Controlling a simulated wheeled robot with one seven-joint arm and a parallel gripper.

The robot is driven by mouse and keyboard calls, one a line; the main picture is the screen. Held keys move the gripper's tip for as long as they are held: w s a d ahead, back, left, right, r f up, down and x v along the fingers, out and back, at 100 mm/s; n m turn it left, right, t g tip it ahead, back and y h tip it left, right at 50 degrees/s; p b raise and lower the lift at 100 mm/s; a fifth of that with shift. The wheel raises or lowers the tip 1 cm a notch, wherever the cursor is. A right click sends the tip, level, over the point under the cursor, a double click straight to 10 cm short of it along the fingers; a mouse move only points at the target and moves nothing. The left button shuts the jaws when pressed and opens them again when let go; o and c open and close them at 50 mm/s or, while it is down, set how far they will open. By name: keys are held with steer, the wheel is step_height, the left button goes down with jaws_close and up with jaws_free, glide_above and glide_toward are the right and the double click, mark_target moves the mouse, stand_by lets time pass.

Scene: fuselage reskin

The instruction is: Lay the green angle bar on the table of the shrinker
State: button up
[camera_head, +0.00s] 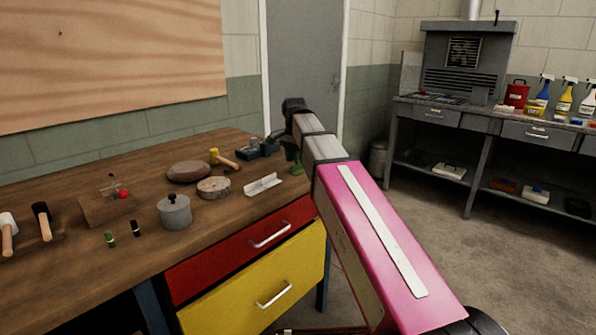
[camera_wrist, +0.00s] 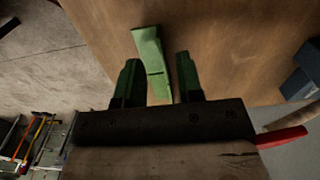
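The green angle bar (camera_wrist: 152,58) shows in the wrist view over the wooden bench top, with its lower end between my two fingers. My gripper (camera_wrist: 156,78) is open, its dark green fingers standing to either side of the bar with narrow gaps. I cannot tell how high the bar is above the wood. In the head view, a small green piece (camera_head: 297,165) shows beside my arm at the bench's right end; I cannot tell if it is bar or finger. A blue-grey machine (camera_head: 258,149), possibly the shrinker, stands at the back right of the bench.
A pale angle piece (camera_head: 263,185), a round wooden block (camera_head: 214,188), a brown pad (camera_head: 189,172), a yellow-headed mallet (camera_head: 225,159) and a grey pot (camera_head: 175,212) are on the bench (camera_head: 75,285). A grey bench (camera_head: 480,118) with bottles stands at right.

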mark_target(300, 169)
steer(key=shift+w+a+f, duration=0.1)
steer(key=shift+f, duration=1.45)
jaws_close()
